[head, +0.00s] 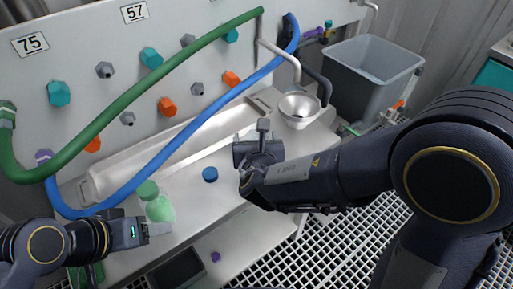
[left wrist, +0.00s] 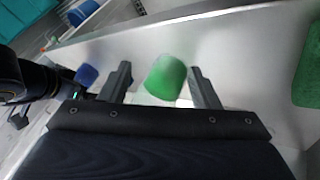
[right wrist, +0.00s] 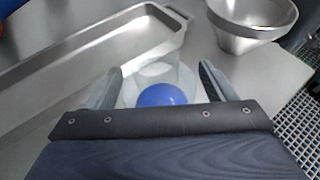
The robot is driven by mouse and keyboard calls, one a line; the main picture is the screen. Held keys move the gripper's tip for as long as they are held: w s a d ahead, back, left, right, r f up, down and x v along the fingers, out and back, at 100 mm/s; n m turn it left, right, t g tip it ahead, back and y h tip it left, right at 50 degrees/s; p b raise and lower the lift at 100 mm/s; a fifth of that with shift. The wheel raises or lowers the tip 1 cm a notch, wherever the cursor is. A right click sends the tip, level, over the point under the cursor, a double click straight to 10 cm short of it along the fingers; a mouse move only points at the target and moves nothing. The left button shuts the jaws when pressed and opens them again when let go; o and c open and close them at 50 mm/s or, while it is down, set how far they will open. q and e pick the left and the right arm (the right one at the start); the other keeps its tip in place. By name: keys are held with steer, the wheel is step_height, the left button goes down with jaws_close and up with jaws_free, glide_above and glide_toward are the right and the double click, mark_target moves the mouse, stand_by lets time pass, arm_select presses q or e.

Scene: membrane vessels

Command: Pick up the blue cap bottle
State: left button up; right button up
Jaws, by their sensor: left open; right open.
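The blue cap bottle shows as a round blue cap (head: 210,174) on the grey worktop; its clear body is hard to make out there. In the right wrist view its cap (right wrist: 162,95) and pale clear body appear between the fingers of my right gripper (right wrist: 160,72). That gripper (head: 258,150) is open, and in the head view it is right of the cap, apart from it. My left gripper (head: 150,231) is open beside a green-capped bottle (head: 160,209). In the left wrist view the green cap (left wrist: 165,78) appears between its fingers (left wrist: 160,85), with the blue cap (left wrist: 87,75) farther left.
A long metal tray (head: 92,191) lies along the wall panel. A metal funnel bowl (head: 299,108) stands at the worktop's right end. Green (head: 130,95) and blue (head: 190,128) hoses arch over the tray. A grey bin (head: 368,75) is at back right.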

steer(key=shift+c, duration=0.5)
steer(key=c, duration=1.1)
arm_select(q)
steer(key=shift+r, duration=0.1)
arm_select(e)
steer(key=shift+r, duration=0.1)
